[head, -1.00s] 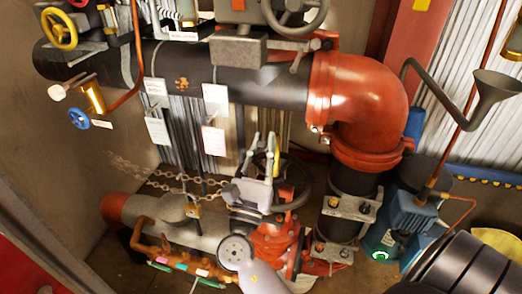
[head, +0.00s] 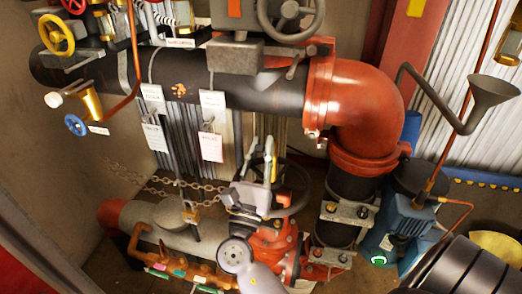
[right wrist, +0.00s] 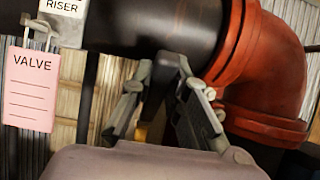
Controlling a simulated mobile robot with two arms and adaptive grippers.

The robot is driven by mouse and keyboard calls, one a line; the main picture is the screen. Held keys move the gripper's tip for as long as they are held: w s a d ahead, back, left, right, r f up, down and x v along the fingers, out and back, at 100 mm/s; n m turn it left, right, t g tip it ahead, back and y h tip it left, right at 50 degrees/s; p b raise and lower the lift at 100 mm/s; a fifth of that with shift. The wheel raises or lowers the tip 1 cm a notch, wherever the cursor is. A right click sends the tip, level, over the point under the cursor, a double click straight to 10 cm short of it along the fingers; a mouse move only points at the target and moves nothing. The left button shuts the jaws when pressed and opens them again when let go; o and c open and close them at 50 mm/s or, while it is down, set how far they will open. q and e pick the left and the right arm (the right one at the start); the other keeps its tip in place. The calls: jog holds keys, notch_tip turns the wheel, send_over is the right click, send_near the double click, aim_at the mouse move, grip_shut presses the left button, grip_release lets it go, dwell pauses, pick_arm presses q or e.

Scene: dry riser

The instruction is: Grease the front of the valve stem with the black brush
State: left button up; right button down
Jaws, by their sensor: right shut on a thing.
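My right gripper (head: 261,155) points up and away from me in front of the lower valve's dark handwheel (head: 298,201). It also shows in the right wrist view (right wrist: 161,80). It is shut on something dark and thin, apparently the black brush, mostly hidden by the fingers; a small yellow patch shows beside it. The valve body (head: 278,236) is red and sits low, just right of the gripper. The valve stem cannot be made out behind the gripper and wheel. I cannot tell whether the brush touches anything. My left gripper is not in view.
A thick black pipe (head: 200,75) with a red elbow (head: 365,95) runs above the gripper. Paper tags hang from it, including a pink VALVE tag (right wrist: 31,92). Chains (head: 150,183) hang left of the valve. A blue pump (head: 402,222) stands at right.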

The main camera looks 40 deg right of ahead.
jog(key=shift+w+d, duration=0.25)
jog(key=shift+s+f+b, duration=0.1)
jog(key=shift+f+b, duration=1.1)
jog(key=shift+f, duration=0.2)
jog(key=shift+f+b, duration=1.15)
jog(key=shift+f, duration=0.25)
jog(key=shift+f+b, duration=1.15)
jog(key=shift+f, duration=0.2)
